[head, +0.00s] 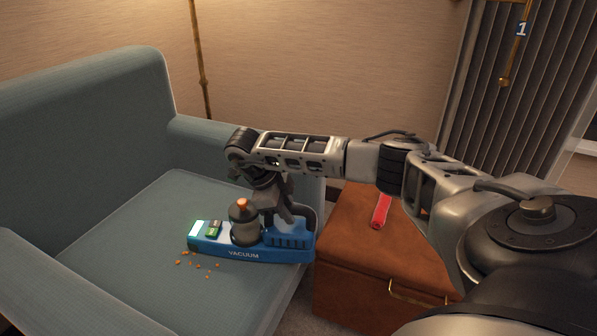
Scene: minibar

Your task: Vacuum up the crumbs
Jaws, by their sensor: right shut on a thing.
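A blue handheld vacuum (240,252) marked "VACUUM" is over the right part of the grey-blue sofa seat. Its nozzle end points left and its front glows pale green. Orange-brown crumbs (197,264) are scattered on the seat just left of and below the nozzle. My right gripper (280,218) reaches down from above and is shut on the vacuum near its handle; its fingertips are partly hidden. I cannot tell whether the vacuum touches the seat. My left gripper is out of view.
The armchair-like sofa (140,235) has a high back and raised arms on both sides. A brown leather box (345,265) with a brass handle stands right of it, with a red object (381,211) on top. A brass lamp pole (200,70) stands behind.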

